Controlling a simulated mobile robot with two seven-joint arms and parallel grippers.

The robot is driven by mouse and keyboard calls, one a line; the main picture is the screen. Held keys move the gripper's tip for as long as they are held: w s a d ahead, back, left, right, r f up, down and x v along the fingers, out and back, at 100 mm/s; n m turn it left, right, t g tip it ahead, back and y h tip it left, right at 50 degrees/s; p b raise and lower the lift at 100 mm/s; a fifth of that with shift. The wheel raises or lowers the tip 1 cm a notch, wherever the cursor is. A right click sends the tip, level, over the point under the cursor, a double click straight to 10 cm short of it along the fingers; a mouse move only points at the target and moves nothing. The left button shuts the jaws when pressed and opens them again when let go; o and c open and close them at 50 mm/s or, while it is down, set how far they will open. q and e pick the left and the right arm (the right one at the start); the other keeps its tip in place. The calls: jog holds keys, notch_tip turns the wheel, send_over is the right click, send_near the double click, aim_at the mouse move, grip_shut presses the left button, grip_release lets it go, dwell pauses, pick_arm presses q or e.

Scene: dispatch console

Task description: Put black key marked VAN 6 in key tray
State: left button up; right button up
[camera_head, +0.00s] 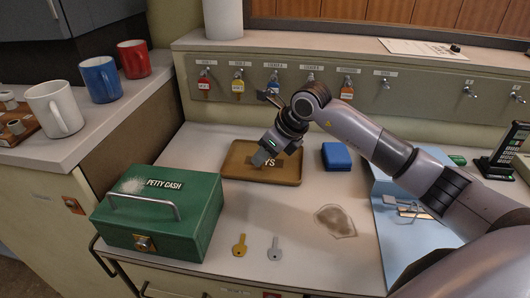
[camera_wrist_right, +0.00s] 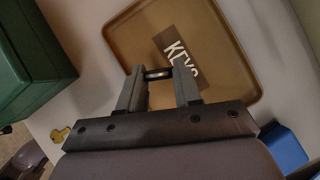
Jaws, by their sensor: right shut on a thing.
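My right gripper (camera_head: 263,157) is over the left part of the brown key tray (camera_head: 287,178), pointing down at it. In the right wrist view my gripper (camera_wrist_right: 158,74) is shut on a small dark thing with a pale shiny patch (camera_wrist_right: 158,73), which looks like the black key. Its VAN 6 marking cannot be read. The tray also shows below the fingers in the wrist view (camera_wrist_right: 215,40), with its KEYS label and no other key visible in it. Whether the held key touches the tray cannot be told. My left gripper is not in view.
A green petty cash box (camera_head: 160,215) stands left of the tray, and a blue box (camera_head: 336,156) right of it. A brass key (camera_head: 240,246) and a grey key (camera_head: 275,249) lie in front. Tagged keys hang on the rack (camera_head: 225,76) behind.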

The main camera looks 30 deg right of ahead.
jog(key=shift+f, duration=0.1)
jog(key=o, duration=0.9)
jog(key=shift+o, duration=0.2)
jog(key=shift+r, duration=0.3)
jog(key=v, duration=1.1)
jog(key=shift+s+r+p, duration=0.15)
jog(key=shift+r+p, duration=0.15)
jog(key=shift+p, duration=0.1)
jog(key=shift+d+r, duration=0.1)
jog(key=shift+d, duration=0.05)
